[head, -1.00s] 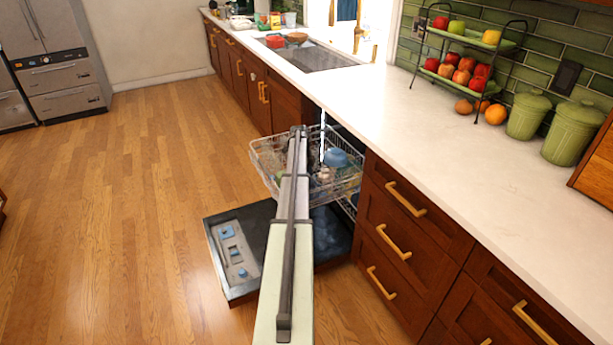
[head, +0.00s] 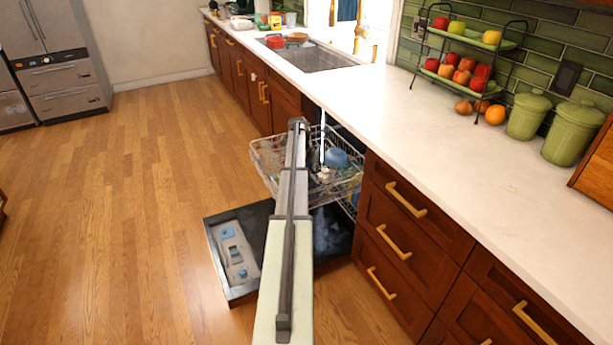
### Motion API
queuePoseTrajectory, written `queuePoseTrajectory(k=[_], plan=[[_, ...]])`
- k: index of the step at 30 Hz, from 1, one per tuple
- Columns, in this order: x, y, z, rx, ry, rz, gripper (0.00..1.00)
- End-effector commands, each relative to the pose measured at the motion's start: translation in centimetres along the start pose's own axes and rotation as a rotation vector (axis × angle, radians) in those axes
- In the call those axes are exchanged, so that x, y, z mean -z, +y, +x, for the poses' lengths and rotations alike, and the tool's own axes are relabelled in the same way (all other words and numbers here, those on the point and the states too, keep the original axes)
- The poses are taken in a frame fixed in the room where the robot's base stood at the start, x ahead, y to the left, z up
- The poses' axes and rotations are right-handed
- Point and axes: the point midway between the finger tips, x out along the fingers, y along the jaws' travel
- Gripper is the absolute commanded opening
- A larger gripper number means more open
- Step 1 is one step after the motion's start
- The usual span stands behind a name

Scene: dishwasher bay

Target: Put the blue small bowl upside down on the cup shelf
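A small blue bowl (head: 337,158) shows in the head view, in the pulled-out upper rack (head: 266,160) of the dishwasher, toward its right side. It looks upside down, but it is small and partly crowded by other things. I cannot tell which part of the rack is the cup shelf. My arm reaches forward over the open dishwasher and hides the middle of the rack. My gripper is not clearly made out among the dishes behind the arm. I cannot tell whether it touches the bowl or is open or shut.
The dishwasher door (head: 234,262) is folded down, low over the wooden floor. Drawers (head: 412,235) stand right of the rack, under a white counter (head: 440,150). The floor to the left is clear. A fruit stand (head: 460,60) and green canisters (head: 572,132) stand on the counter.

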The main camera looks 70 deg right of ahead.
Motion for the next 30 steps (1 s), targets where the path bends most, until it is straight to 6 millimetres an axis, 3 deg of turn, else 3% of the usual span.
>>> queuePoseTrajectory(k=[6,15,21,30], plan=[[0.0,-0.1,-4.6,0.003,-0.001,0.0,0.96],[0.0,0.0,-8.9,0.0,0.0,0.0,0.96],[0.0,0.0,-10.0,0.001,0.0,0.0,0.96],[0.0,0.0,-10.1,0.0,0.0,-0.029,0.96]])
